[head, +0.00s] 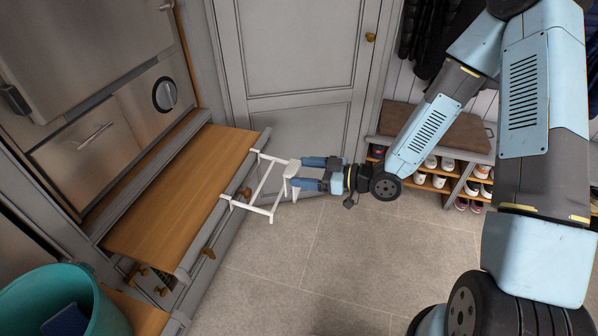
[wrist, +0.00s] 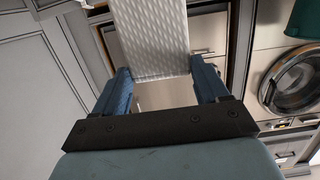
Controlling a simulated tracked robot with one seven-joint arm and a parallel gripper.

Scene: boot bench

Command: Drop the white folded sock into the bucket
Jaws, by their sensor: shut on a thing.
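The white folded sock (head: 292,170) is a small pale piece between the blue fingers of my gripper (head: 299,173) in the head view. In the wrist view, the sock (wrist: 150,38) is a ribbed white strip reaching away from between the fingertips (wrist: 160,74). My gripper is shut on it and holds it up beside a white rack. The teal bucket (head: 100,310) stands at the lower left of the head view, well away from the gripper. Its round mouth is open, and something dark blue (head: 66,321) shows inside. Part of a dark green bucket-like shape (wrist: 306,20) shows at the upper right of the wrist view.
The white rack (head: 262,185) sticks out from the edge of the wooden counter (head: 170,195), close to my gripper. A bench with shoe shelves (head: 430,180) stands at the right. A closed grey door (head: 295,60) is behind. The tiled floor (head: 310,265) is clear.

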